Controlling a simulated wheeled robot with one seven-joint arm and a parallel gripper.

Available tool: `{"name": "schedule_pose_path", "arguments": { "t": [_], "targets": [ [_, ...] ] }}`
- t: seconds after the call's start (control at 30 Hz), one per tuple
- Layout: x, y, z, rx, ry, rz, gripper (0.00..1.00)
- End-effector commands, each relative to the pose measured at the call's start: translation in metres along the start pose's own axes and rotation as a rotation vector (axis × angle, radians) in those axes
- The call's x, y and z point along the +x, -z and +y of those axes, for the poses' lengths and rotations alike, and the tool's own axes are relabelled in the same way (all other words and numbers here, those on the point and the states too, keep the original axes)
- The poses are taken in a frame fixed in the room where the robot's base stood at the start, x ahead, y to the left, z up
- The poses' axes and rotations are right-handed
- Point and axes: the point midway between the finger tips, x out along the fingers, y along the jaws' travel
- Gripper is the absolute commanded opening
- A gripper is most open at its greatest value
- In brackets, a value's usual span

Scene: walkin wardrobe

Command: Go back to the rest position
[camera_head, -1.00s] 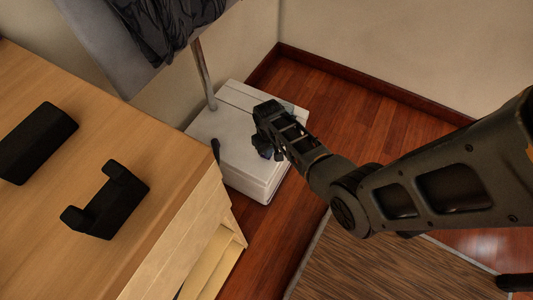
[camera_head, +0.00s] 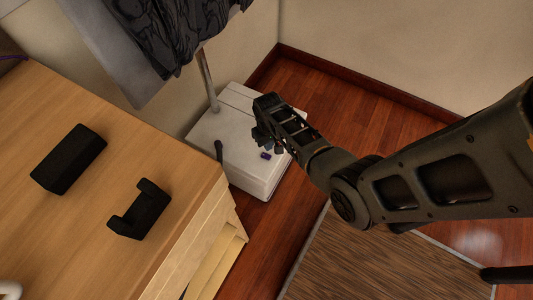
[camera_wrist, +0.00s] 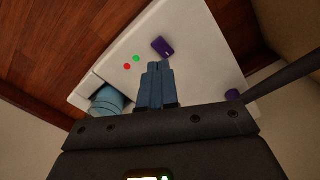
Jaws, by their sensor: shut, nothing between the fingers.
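My gripper (camera_head: 270,140) is above a white box-like unit (camera_head: 236,168) on the floor, seen in the head view. In the wrist view its two blue fingers (camera_wrist: 158,70) are together with nothing between them, pointing over the white unit's top (camera_wrist: 196,38). A small purple block (camera_wrist: 162,47) lies on that top just beyond the fingertips. It also shows in the head view (camera_head: 266,156), below the gripper. My arm reaches in from the right and hides part of the floor.
A wooden dresser (camera_head: 95,215) at the left bears a black block (camera_head: 69,159) and a black bracket-shaped piece (camera_head: 141,211). A pole (camera_head: 208,80) rises behind the white unit, near dark hanging clothes (camera_head: 165,30). A blue cylinder (camera_wrist: 107,101) shows in the wrist view.

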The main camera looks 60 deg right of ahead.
Motion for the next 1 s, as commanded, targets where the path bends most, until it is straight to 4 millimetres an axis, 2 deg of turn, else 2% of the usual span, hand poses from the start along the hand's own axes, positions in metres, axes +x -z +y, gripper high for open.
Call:
{"name": "schedule_pose_path", "arguments": {
  "t": [0.47, 0.57, 0.77, 0.87, 1.0],
  "targets": [
    [0.001, -0.001, 0.0, 0.0, -0.001, 0.001, 0.0],
    [0.001, -0.007, 0.004, -0.008, -0.011, 0.018, 0.0],
    [-0.006, -0.04, 0.025, -0.066, -0.067, 0.162, 0.0],
    [-0.018, -0.061, 0.033, -0.115, -0.09, 0.263, 0.0],
    [-0.045, -0.091, 0.036, -0.186, -0.101, 0.403, 0.0]
  ]
}}
